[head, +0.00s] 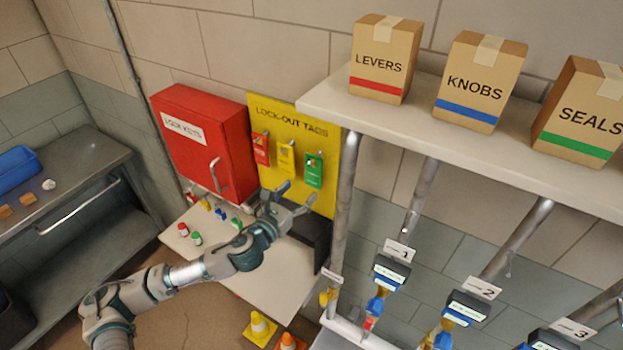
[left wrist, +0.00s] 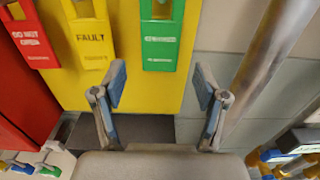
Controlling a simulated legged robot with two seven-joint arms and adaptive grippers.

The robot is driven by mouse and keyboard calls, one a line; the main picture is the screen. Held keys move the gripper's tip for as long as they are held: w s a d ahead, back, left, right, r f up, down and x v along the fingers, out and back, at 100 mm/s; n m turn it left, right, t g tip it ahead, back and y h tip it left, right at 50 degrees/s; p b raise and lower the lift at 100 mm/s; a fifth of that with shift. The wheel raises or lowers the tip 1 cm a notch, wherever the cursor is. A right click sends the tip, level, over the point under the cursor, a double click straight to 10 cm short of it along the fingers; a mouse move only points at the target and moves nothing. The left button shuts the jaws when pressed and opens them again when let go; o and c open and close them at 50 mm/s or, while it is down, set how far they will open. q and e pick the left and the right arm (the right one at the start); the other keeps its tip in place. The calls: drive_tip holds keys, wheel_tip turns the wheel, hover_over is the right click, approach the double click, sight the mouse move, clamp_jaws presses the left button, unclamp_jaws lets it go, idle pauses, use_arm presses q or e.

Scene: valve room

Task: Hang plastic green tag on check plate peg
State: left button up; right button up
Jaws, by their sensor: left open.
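The green tag (head: 314,171) hangs on the yellow lock-out tags board (head: 325,120), right of a yellow tag (head: 286,157) and a red tag (head: 261,148). My left gripper (head: 296,195) is open and empty, just in front of and below the tags. In the left wrist view the green tag (left wrist: 160,45) is upright, above and between the open fingertips (left wrist: 161,83), apart from them. Its hook shows partly at the top edge. I cannot tell which thing is the check plate or its peg. My right gripper is not in view.
A bench (head: 270,275) with small coloured items lies below. Right are pipes (head: 420,200) with numbered labels, under a shelf (head: 440,105) with three cartons. Cones (head: 260,328) stand on the floor.

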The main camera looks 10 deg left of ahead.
sight(312, 177)
use_arm(q)
drive_tip(key=shift+b+x, duration=0.3)
drive_tip(key=shift+x, duration=0.95)
drive_tip(key=p+x, duration=0.1)
drive_tip(key=x, duration=0.3)
drive_tip(key=shift+a+r, duration=0.1)
drive_tip(key=shift+w+d+p, duration=0.2)
drive_tip(key=shift+w+p, duration=0.1)
drive_tip(key=shift+w, duration=0.4)
drive_tip(key=shift+d, duration=0.1)
drive_tip(key=shift+d, duration=0.1)
drive_tip(key=shift+c, duration=0.3)
drive_tip(key=c, duration=1.1)
